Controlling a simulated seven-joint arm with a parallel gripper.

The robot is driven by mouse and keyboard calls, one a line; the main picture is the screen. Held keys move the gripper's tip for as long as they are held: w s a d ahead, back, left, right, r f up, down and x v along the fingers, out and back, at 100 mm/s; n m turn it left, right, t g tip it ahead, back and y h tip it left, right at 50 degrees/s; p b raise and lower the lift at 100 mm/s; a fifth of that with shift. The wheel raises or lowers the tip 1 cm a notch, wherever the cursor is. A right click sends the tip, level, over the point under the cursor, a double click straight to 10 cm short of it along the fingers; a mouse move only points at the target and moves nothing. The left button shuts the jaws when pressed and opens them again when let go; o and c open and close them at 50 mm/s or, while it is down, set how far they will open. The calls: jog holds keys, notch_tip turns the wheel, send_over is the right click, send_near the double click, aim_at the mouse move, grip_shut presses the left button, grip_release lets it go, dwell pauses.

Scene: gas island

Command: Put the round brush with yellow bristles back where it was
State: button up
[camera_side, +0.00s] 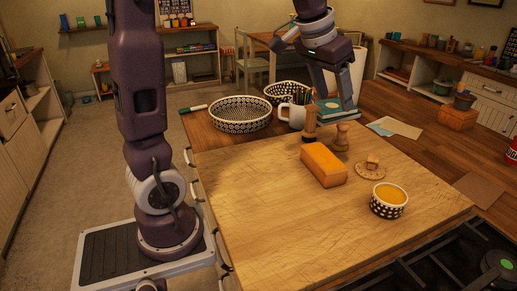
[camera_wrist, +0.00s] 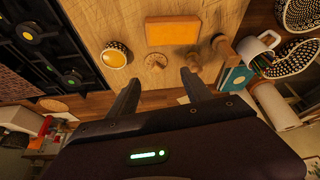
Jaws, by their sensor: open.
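My gripper (camera_side: 350,103) is above the back of the butcher-block table, near the teal books and two turned wooden pieces. In the wrist view its fingers (camera_wrist: 161,83) are spread with nothing between them. I cannot clearly make out a round brush with yellow bristles in either view. A small round wooden piece with a knob (camera_side: 371,168) lies on the table; it also shows in the wrist view (camera_wrist: 155,61), and I cannot tell whether it has bristles. A dotted bowl (camera_side: 388,204) with yellow contents stands in front of it.
An orange block (camera_side: 323,164) lies mid-table. The turned wooden pieces (camera_side: 309,126) (camera_side: 342,138) stand behind it. A white mug (camera_side: 291,117), teal books (camera_side: 335,112) and dotted baskets (camera_side: 240,115) (camera_side: 287,92) are at the back. The table's left front is clear.

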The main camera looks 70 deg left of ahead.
jog(key=s+d+f, duration=0.1)
jog(key=s+d, duration=0.2)
jog(key=s, duration=0.4)
jog(key=s+d+f+m, duration=0.1)
jog(key=s+d+f, duration=0.1)
jog(key=s, duration=0.6)
jog(key=s+d+f, duration=0.1)
jog(key=s+d, duration=0.3)
jog(key=s, duration=0.4)
jog(key=shift+f+m+t+h, duration=0.3)
jog(key=shift+f+m, duration=0.1)
